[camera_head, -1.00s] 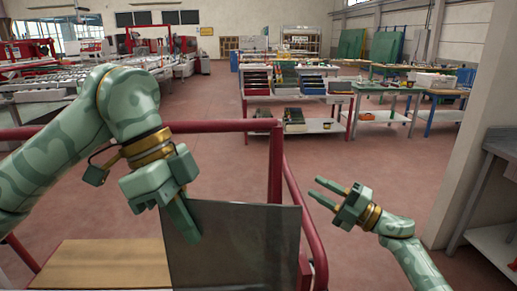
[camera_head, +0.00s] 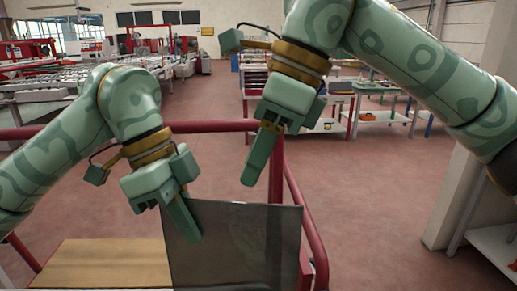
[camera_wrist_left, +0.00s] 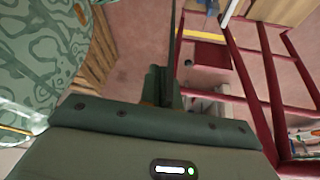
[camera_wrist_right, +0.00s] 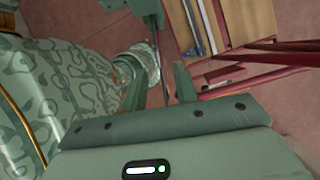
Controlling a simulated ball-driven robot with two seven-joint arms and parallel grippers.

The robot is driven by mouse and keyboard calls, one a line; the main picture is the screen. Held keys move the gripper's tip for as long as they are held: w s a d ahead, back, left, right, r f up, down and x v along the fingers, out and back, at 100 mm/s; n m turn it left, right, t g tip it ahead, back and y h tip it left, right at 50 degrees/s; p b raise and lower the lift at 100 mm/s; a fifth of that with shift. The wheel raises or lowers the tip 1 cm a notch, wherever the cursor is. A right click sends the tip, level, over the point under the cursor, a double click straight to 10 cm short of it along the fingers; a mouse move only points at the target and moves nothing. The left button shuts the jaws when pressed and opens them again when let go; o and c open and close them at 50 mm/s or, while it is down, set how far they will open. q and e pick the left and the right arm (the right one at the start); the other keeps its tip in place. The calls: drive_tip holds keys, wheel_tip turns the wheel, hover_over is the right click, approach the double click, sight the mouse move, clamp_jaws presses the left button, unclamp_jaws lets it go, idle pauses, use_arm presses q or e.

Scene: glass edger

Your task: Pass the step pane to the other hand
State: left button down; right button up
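The step pane is a dark, see-through sheet (camera_head: 265,245), upright at the bottom centre of the head view. My left gripper (camera_head: 193,236) is shut on it near its top left corner. In the left wrist view the pane (camera_wrist_left: 174,40) shows edge-on as a thin dark strip at the fingers. My right gripper (camera_head: 248,183) points down just above the pane's top edge, right of my left gripper. In the right wrist view its fingers (camera_wrist_right: 163,85) stand apart, with the pane's thin edge between or just beyond them. Whether they overlap the pane is unclear.
A red-railed cart (camera_head: 210,126) with a wooden board (camera_head: 105,262) stands around and below the pane. A grey bench (camera_head: 497,245) is at the right edge. Work tables (camera_head: 350,112) stand farther back. The red floor between is clear.

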sight(226, 229)
drive_tip(key=x, duration=1.1)
drive_tip(key=shift+a, duration=0.1)
drive_tip(key=shift+f, duration=0.1)
clamp_jaws()
use_arm(q)
drive_tip(key=shift+r, duration=0.1)
use_arm(e)
drive_tip(key=shift+f, duration=0.1)
idle(0.6)
use_arm(q)
drive_tip(key=c, duration=1.5)
unclamp_jaws()
drive_tip(key=shift+c, duration=0.2)
